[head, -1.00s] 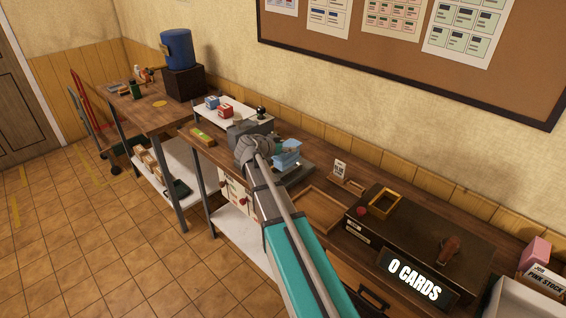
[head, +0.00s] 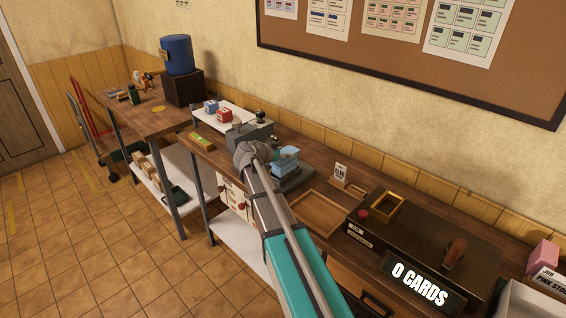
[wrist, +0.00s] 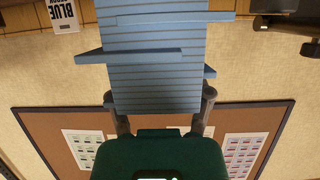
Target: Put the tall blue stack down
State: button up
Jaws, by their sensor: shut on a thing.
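The tall blue stack (wrist: 155,65) is a pile of many thin light-blue sheets, some jutting out sideways. In the head view the stack (head: 285,157) shows beyond the end of my arm, over a dark grey flat plate (head: 298,179) on the bench. My gripper (wrist: 160,98) is shut on the stack, with one finger on each side in the wrist view. In the head view my arm hides part of the stack's lower side. I cannot tell whether the stack touches the plate.
An empty shallow wooden tray (head: 314,214) lies right of the plate, with a small sign (head: 341,172) behind it. A dark box labelled "0 CARDS" (head: 420,285) stands farther right.

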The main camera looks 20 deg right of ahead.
jog(key=shift+f+b, duration=1.05)
jog(key=shift+f, duration=0.3)
jog(key=shift+f, duration=0.15)
jog(key=o, duration=1.3)
jog(key=shift+o, duration=0.2)
jog(key=shift+r, duration=0.25)
jog(key=p+v, duration=0.4)
jog(key=v, duration=0.8)
jog(key=shift+p, duration=0.35)
